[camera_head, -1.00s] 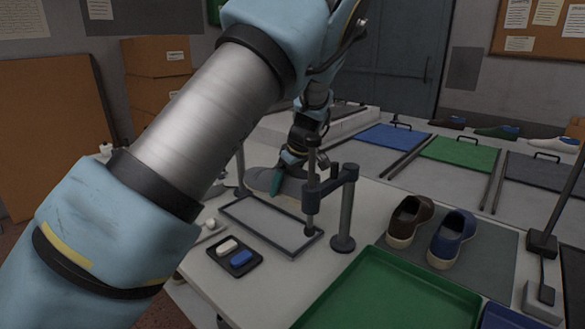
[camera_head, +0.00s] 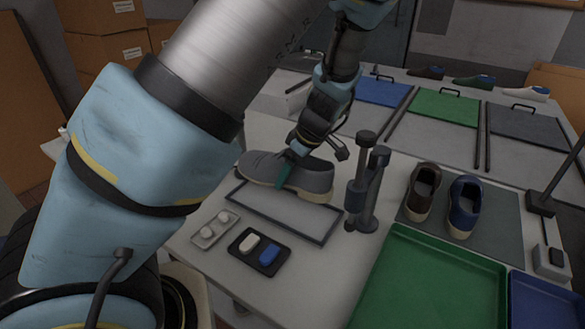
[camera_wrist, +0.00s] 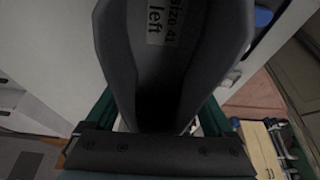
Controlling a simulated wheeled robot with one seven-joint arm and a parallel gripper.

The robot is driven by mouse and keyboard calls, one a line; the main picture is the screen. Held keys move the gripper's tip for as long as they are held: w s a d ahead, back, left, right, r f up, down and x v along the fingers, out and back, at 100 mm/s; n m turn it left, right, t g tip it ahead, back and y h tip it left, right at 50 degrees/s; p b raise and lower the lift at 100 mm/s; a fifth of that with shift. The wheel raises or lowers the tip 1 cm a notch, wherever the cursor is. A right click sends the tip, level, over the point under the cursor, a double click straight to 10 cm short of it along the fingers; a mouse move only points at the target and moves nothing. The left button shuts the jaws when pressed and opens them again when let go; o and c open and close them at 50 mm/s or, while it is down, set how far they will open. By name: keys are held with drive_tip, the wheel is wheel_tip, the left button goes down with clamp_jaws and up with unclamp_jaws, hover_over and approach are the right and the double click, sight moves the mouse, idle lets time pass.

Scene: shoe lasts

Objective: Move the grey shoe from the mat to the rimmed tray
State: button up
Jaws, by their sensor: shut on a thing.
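The grey shoe (camera_head: 315,181) is in my gripper (camera_head: 287,172), whose green fingers are shut on it around the middle. Its toe points left in the head view. In the wrist view the shoe (camera_wrist: 172,75) fills the middle between the green fingers (camera_wrist: 155,120), and a label inside reads "size 41 left". A pale tray with a thin dark rim (camera_head: 320,238) lies on the table just below and in front of the shoe. The shoe overlaps its back edge in the picture; I cannot tell whether they touch. The grey mat (camera_head: 500,222) holds a brown shoe and a blue shoe.
A dark post with a side arm (camera_head: 362,190) stands at the tray's right end, close to the shoe's heel. A small black tray (camera_head: 236,250) and a pale dish (camera_head: 205,238) lie in front. A large green tray (camera_head: 440,285) is empty at the front right.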

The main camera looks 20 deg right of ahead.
drive_tip(key=shift+f+b, duration=3.95)
drive_tip(key=shift+f, duration=0.7)
drive_tip(key=shift+f, duration=0.15)
drive_tip(key=o, duration=1.4)
drive_tip(key=shift+o, duration=0.2)
drive_tip(key=b+v, duration=0.1)
drive_tip(key=v, duration=0.6)
drive_tip(key=shift+r+b, duration=0.25)
drive_tip(key=shift+b, duration=0.05)
drive_tip(key=shift+r, duration=0.1)
